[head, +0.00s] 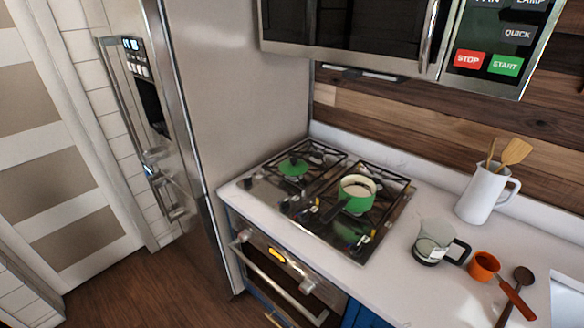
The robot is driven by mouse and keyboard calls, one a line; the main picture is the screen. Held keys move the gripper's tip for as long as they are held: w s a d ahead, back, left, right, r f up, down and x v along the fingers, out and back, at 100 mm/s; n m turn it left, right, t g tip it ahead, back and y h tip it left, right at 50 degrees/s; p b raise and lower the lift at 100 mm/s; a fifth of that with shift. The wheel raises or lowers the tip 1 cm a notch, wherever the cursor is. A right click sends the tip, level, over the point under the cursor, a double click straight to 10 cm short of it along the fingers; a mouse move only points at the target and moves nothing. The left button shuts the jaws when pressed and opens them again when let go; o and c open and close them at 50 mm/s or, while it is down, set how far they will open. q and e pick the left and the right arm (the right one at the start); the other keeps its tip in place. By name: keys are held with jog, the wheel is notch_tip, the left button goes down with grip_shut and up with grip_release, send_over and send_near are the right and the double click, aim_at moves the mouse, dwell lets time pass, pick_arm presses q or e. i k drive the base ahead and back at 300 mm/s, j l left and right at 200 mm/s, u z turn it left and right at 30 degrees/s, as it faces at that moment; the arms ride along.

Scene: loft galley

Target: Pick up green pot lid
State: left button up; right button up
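The green pot lid (293,168) lies on the left side of the stove top, over a burner grate near the back. It has a dark knob on top. A green pot (357,195) with a cream inside stands uncovered on the right grate, its dark handle pointing to the lower left. Neither of my grippers shows in the head view, so I cannot see whether they are open or shut. Nothing is touching the lid except the stove under it.
The stove (365,250) is set in a white counter (395,285). A microwave (360,35) hangs above; the fridge (250,100) stands left.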

aim_at(293, 167)
jog(key=i+j, duration=0.2)
jog(key=j, duration=0.2)
jog(key=i+j+u, duration=0.15)
jog(key=j, duration=0.25)
jog(key=i+j, duration=0.2)
jog(key=j, duration=0.2)
jog(key=i+j+u, duration=0.15)
jog(key=j, duration=0.25)
jog(key=i, duration=0.05)
